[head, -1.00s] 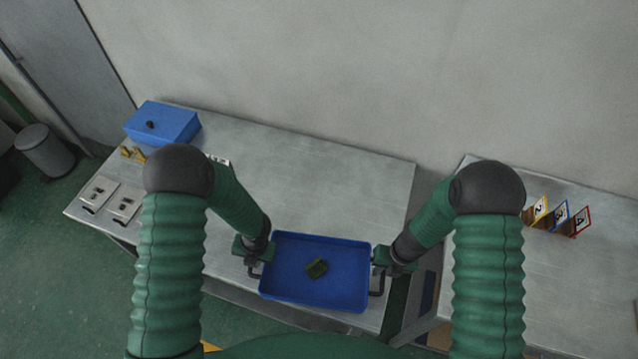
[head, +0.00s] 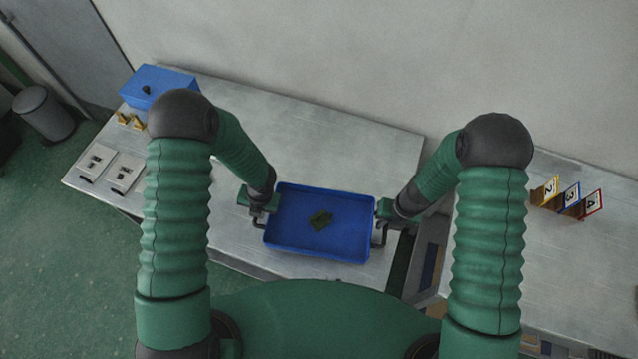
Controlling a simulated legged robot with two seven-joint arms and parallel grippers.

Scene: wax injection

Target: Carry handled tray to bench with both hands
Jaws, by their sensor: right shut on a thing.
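The blue handled tray (head: 352,250) is over the front right part of the grey bench (head: 300,130), looking level. I cannot tell whether it touches the bench. A small dark green piece (head: 320,220) lies inside it near the middle. My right gripper (head: 384,212) is shut on the tray's right handle (head: 380,238). My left gripper (head: 258,208) is at the tray's left handle (head: 258,222); its fingers are too small and hidden to show whether they are closed.
A blue box (head: 165,78), small brass pieces (head: 130,121) and two pale switch plates (head: 125,172) sit on the bench's left. A second table (head: 590,255) at right holds numbered cards (head: 570,196). A grey bin (head: 44,113) stands at far left. The bench's middle is clear.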

